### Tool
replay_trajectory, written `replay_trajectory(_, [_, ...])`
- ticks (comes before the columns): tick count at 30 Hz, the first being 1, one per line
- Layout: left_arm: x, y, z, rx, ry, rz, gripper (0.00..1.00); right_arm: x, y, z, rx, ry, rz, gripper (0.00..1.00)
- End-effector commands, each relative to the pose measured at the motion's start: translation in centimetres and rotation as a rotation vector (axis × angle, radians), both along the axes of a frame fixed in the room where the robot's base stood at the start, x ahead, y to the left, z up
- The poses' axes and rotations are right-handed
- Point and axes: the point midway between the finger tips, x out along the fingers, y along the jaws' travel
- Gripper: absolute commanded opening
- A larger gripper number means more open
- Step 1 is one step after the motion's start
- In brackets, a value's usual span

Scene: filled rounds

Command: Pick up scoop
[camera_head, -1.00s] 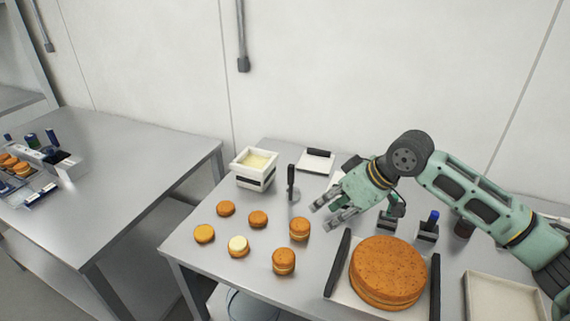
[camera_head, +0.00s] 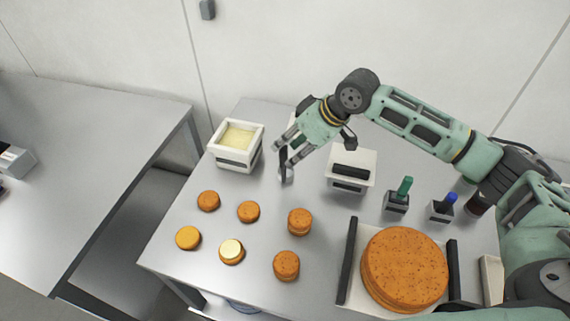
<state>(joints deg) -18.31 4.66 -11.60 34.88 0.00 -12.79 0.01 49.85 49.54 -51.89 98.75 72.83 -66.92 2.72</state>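The scoop (camera_head: 284,160) has a dark upright handle and a grey metal lower end, and stands on the steel table behind the small round cakes. My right gripper (camera_head: 283,151) is at the scoop's handle, with its two fingers spread and the handle at the gap between the fingertips. I cannot tell whether either finger touches it. The fingers partly hide the handle. My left gripper is not in view.
A white tub of pale cream (camera_head: 262,145) stands left of the scoop; a white box with a black handle (camera_head: 352,181) is to the right. Several small cakes (camera_head: 248,211) lie in front. A large cake (camera_head: 404,268) sits on a dark-handled tray at front right.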

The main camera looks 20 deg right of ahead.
Motion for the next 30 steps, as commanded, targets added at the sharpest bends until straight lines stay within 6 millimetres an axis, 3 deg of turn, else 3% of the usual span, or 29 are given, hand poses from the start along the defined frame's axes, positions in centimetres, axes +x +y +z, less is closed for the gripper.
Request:
replay_trajectory(1, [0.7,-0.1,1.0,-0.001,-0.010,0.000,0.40,0.2,0.5,-0.3,0.001,0.003,0.001,0.34])
replay_trajectory(9, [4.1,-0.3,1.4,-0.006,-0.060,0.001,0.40,0.9,1.1,-2.2,-0.001,-0.001,0.000,0.34])
replay_trajectory(14, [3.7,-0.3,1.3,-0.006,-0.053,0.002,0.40,0.8,1.1,-2.2,-0.001,-0.001,0.000,0.32])
replay_trajectory(21, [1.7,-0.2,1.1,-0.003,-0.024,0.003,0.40,0.8,1.1,-2.2,-0.001,-0.001,0.000,0.11])
replay_trajectory(25, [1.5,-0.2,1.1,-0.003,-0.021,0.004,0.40,0.8,1.1,-2.2,-0.001,-0.001,0.000,0.00])
replay_trajectory(30, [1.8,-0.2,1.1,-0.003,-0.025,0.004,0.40,0.9,1.1,-2.2,-0.001,-0.001,0.000,0.00])
